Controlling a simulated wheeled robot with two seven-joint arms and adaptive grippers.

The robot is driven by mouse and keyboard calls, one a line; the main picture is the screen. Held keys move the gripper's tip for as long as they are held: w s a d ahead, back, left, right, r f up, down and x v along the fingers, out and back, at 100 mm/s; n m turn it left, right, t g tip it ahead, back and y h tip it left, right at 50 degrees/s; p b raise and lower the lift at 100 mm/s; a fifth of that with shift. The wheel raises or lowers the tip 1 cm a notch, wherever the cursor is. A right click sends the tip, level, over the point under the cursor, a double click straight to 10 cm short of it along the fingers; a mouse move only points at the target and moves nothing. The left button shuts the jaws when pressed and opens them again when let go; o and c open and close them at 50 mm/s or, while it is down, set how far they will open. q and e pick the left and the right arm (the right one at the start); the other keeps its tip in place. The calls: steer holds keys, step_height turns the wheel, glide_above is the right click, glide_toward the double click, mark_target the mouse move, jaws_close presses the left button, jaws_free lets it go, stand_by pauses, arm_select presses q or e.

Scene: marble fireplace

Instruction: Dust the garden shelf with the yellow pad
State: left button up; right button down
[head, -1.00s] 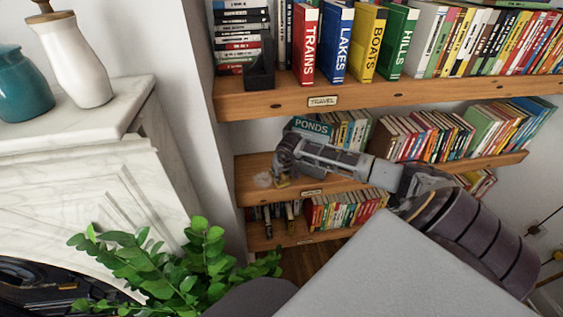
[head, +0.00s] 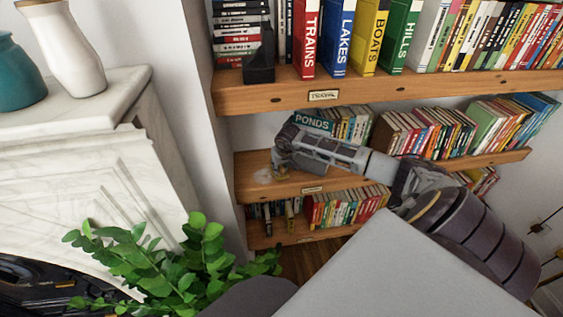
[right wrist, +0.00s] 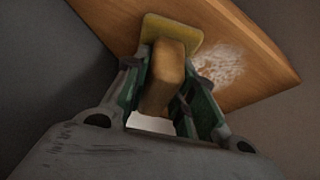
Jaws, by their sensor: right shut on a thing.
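The middle wooden shelf (head: 250,192), whose small front label is too small to read, carries a pale dusty patch (head: 264,178) near its left end. My right gripper (head: 281,170) is over that end of the shelf, just right of the patch. In the right wrist view my right gripper (right wrist: 158,95) is shut on the tan block handle (right wrist: 165,70) of the yellow pad (right wrist: 175,32). The pad lies close against the shelf board (right wrist: 245,40); I cannot tell if it touches. The pale patch (right wrist: 220,65) is beside the pad. My left gripper is out of view.
The upper shelf (head: 400,90), labelled Travel, is full of books and overhangs the work area. A Ponds book (head: 312,122) and more books stand right of and behind my gripper. A leafy plant (head: 170,260) and marble mantel (head: 75,120) are at left.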

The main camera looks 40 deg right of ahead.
mark_target(271, 170)
steer(key=shift+w+a+b, duration=0.35)
steer(key=shift+a, duration=0.25)
steer(key=shift+w+a+b, duration=0.3)
steer(key=shift+w+a, duration=0.05)
steer(key=shift+a, duration=0.2)
steer(key=c, duration=1.4)
jaws_free()
steer(key=shift+w+a+f, duration=0.1)
steer(key=shift+w+a, duration=0.05)
steer(key=shift+w, duration=0.05)
steer(key=shift+w+a, duration=0.1)
steer(key=shift+w, duration=0.05)
steer(key=c, duration=0.6)
steer(key=shift+a, duration=0.1)
jaws_close()
steer(key=shift+a, duration=0.1)
steer(key=shift+w+a+b, duration=0.3)
steer(key=shift+a+b, duration=0.2)
steer(key=shift+a, duration=0.3)
steer(key=shift+w+a+b, duration=0.3)
steer(key=shift+w+a, duration=0.25)
steer(key=shift+a, duration=0.35)
